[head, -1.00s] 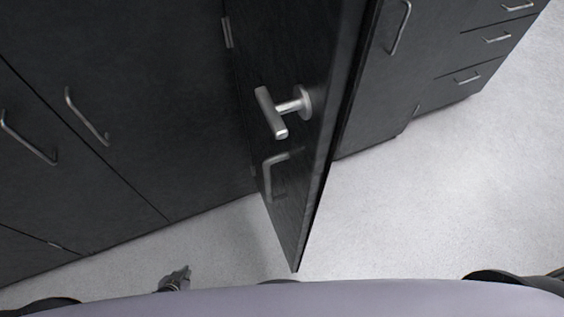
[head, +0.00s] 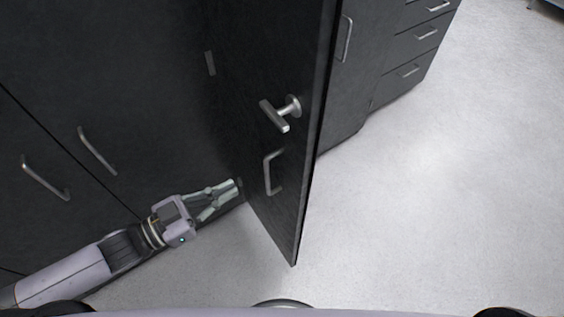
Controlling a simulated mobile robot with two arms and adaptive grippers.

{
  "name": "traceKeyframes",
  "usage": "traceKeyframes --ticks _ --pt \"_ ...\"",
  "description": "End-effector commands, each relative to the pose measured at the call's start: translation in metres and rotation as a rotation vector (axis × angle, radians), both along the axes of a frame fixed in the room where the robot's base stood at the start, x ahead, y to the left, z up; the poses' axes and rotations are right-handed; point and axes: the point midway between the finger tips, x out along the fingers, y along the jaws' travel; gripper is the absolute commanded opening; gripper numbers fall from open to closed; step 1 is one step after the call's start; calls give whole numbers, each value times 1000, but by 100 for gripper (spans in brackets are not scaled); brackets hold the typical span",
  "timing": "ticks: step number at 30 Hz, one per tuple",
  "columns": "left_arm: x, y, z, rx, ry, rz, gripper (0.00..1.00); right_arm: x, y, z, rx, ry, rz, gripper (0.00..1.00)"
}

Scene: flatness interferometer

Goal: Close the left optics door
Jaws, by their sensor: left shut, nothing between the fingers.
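The open door (head: 290,210), a tall dark panel that appears to be the left optics door, stands swung out from the dark cabinet front. The face I see carries a silver T-shaped handle (head: 281,113) and, below it, a silver pull handle (head: 270,172). My left gripper (head: 236,188) reaches in from the lower left. It is shut and empty, with its fingertips close to the door's lower hinge side, left of the pull handle. I cannot tell whether it touches the door. My right gripper is not in view.
Closed cabinet doors with silver handles (head: 97,151) are on the left. A dark cabinet with several drawers (head: 409,72) stands behind the door to the right. Pale floor (head: 430,190) is clear at the right and in front of the door.

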Motion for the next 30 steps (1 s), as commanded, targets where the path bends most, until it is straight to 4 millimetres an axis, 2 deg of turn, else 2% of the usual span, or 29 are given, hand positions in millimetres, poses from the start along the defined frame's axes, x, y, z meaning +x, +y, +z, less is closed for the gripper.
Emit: traceKeyframes --ticks 6,18,24,30 --pt "19 -26 4 -2 -4 2 0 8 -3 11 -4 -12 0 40" --pt "62 -90 4 0 -2 2 0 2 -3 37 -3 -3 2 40" --pt "73 -106 1 3 -1 2 0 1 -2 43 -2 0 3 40" --pt "75 -110 -1 4 0 1 0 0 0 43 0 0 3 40"
